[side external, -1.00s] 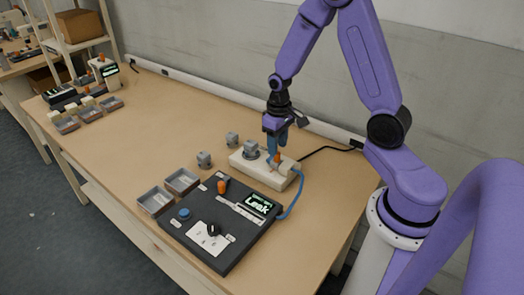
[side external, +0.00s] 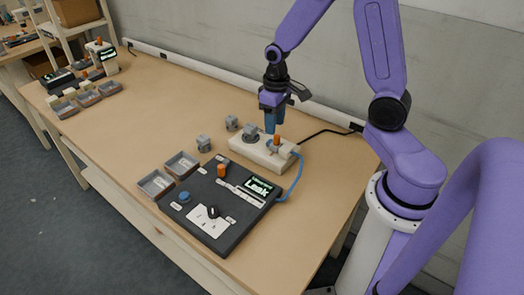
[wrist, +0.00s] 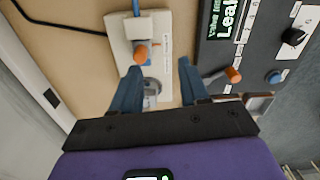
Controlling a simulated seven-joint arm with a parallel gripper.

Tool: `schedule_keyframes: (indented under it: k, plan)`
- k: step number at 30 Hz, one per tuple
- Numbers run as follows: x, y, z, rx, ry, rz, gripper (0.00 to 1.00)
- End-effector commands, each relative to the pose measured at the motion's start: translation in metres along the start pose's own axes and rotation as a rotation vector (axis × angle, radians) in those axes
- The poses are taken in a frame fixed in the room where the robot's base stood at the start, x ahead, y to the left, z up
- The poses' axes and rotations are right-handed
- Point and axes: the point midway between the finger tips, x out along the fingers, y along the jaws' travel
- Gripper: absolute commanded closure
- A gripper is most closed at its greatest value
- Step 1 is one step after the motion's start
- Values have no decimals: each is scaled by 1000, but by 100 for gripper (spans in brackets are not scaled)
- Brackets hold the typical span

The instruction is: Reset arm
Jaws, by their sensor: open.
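My gripper (side external: 272,130) is open and empty above the cream fixture (side external: 262,157), with its blue fingers pointing down. In the wrist view my gripper (wrist: 159,70) has its fingers wide apart, with nothing between the tips but the fixture below. An orange-tipped lever (side external: 277,140) stands on the fixture, clear of the fingers. A grey round piece (side external: 250,136) sits on the fixture; in the wrist view it is partly hidden by my gripper.
The black control box (side external: 240,232) shows "Leak" on its screen (side external: 261,187). Two grey trays (side external: 156,184) stand beside it. Two grey pieces (side external: 203,143) (side external: 231,123) stand left of the fixture. A blue hose (side external: 295,178) joins fixture and box. The table's middle is clear.

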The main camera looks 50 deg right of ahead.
Motion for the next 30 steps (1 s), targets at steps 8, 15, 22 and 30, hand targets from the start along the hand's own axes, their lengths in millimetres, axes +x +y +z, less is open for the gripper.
schedule_keyframes:
  k: [8, 15, 22, 30]
  plan:
    - [-36, -70, 42, -295, 12, -3, 55]
    - [-61, -112, 94, -544, 19, -8, 55]
    - [-80, -132, 151, -776, 24, -14, 55]
    - [-90, -136, 194, -950, 24, -18, 55]
